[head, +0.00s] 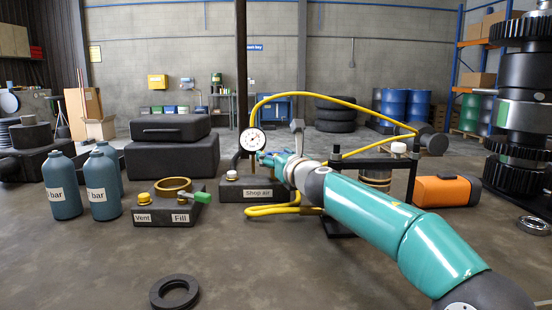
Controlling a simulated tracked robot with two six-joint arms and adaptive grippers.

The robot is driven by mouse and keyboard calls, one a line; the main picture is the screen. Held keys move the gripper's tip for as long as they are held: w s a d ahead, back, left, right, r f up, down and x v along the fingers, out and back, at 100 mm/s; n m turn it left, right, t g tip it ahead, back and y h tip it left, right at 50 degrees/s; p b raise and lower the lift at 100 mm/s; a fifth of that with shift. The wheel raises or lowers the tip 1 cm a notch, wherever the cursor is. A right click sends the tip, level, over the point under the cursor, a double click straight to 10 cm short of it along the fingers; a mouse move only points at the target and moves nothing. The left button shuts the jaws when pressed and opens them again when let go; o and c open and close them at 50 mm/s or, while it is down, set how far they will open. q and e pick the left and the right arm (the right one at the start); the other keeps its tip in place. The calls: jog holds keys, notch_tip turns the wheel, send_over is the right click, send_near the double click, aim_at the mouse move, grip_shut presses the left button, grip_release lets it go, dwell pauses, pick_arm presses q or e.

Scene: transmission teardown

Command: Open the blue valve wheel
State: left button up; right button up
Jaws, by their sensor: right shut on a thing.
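The shop air unit (257,194) is a dark block with a "Shop air" label and a round white dial gauge (252,140) on a stem. My teal right arm comes in from the lower right. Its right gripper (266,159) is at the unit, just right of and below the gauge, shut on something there. The blue valve wheel cannot be clearly made out; the gripper covers that spot, so how far the wheel is turned cannot be told. My left gripper is not in view.
A yellow hose (335,101) arches over my arm and coils on the bench. Left stand a Vent and Fill block (160,211) with a green handle and blue-grey bottles (62,187). An orange case (446,191) lies right. A black ring (174,292) lies in front.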

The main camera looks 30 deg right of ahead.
jog(key=shift+f, duration=0.25)
jog(key=o, duration=1.2)
jog(key=shift+r, duration=0.15)
jog(key=shift+c, duration=0.2)
jog(key=shift+s+r, duration=0.1)
jog(key=shift+s, duration=0.1)
jog(key=shift+s+a, duration=0.2)
jog(key=shift+s, duration=0.65)
jog(key=shift+s+a+f, duration=0.4)
jog(key=shift+s+f, duration=0.15)
jog(key=shift+s, duration=0.05)
jog(key=s, duration=0.4)
jog(key=shift+s+a+r, duration=0.2)
jog(key=shift+s+r, duration=0.15)
jog(key=shift+r, duration=0.05)
jog(key=shift+r, duration=0.1)
